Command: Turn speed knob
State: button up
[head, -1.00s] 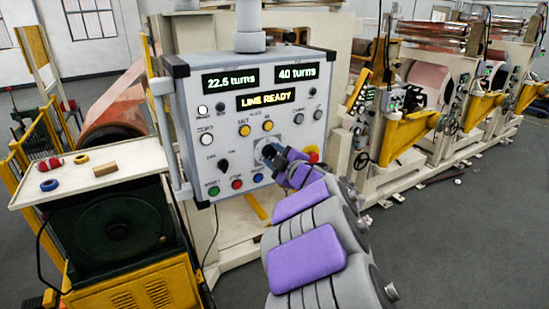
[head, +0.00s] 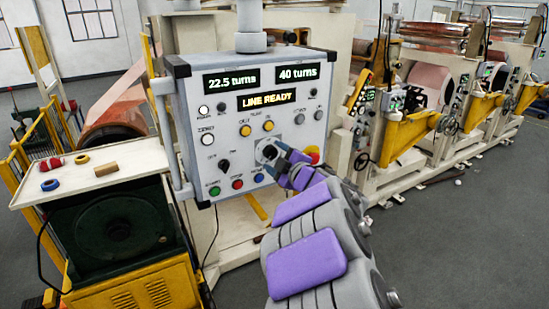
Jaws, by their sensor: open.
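The grey control panel (head: 214,130) stands in front of me, with displays reading 22.5 turns, 40 turns and LINE READY. A round dark knob on a light plate (head: 268,151) sits at the panel's lower right; I cannot read its label. My gripper (head: 274,156) is at this knob, seen from behind, with its jaws open. I cannot tell whether the fingers touch the knob. A second black knob (head: 223,164) is to the left.
Several coloured buttons, such as the green one (head: 214,191), line the panel's lower edge. A side table (head: 120,158) with small rolls stands left. Rollers with yellow brackets (head: 409,135) stand right. Grey floor is free at lower right.

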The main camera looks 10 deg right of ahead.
jog(key=f+v, duration=0.1)
jog(key=v, duration=1.5)
jog(key=shift+r, duration=0.35)
jog(key=shift+d, duration=0.1)
